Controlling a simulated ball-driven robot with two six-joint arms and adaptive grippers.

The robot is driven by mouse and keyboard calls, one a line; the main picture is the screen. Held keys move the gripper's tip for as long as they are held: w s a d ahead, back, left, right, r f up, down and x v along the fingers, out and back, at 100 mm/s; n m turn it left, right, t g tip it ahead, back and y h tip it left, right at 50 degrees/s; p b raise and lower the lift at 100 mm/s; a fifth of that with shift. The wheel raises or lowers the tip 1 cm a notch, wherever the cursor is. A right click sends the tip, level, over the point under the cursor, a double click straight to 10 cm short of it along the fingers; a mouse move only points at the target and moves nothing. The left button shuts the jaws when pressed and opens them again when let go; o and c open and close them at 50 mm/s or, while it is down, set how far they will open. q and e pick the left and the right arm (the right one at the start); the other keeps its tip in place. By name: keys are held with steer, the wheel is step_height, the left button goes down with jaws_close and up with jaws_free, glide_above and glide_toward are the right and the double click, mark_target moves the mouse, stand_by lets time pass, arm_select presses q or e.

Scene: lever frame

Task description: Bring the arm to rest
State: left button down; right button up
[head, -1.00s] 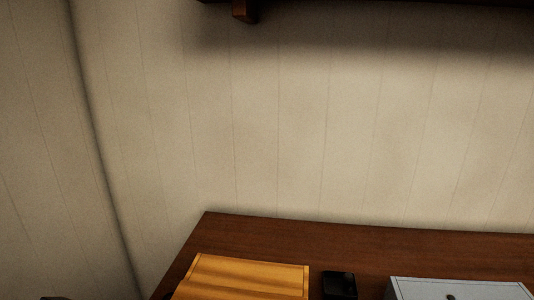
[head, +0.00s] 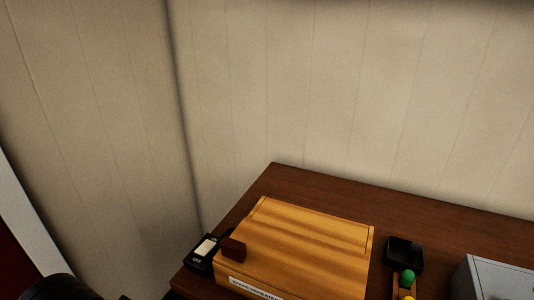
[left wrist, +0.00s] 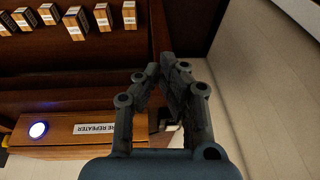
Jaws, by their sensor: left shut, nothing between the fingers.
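My left gripper (left wrist: 160,72) is in the left wrist view, its dark fingers closed with nothing between them. Beyond it at lower left is a wooden box with a label ending in "REPEATER" (left wrist: 95,129) and a lit bluish-white round light (left wrist: 38,130). A dark rounded shape at the lower left edge looks like part of my left arm; no fingers show there. My right gripper is in neither view.
A black device with a pale panel (head: 203,250) is left of the box. On the right are a black tray (head: 404,252), a green ball (head: 407,277), a yellow ball (head: 408,297) and a grey case (head: 495,279). Several small labelled boxes (left wrist: 75,22) line the wrist view's top left.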

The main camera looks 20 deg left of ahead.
arm_select(q)
steer(key=s+a+f+g+b, duration=0.1)
steer(key=s+f+b, duration=0.25)
steer(key=f, duration=0.95)
steer(key=s+a+f+b, duration=0.15)
steer(key=f+b, duration=0.25)
steer(key=f, duration=0.9)
steer(key=s+f+g+b, duration=0.1)
steer(key=s+f+b, duration=0.7)
steer(key=s+f, duration=0.9)
step_height(320, 180, down, 4)
steer(key=shift+r, duration=0.15)
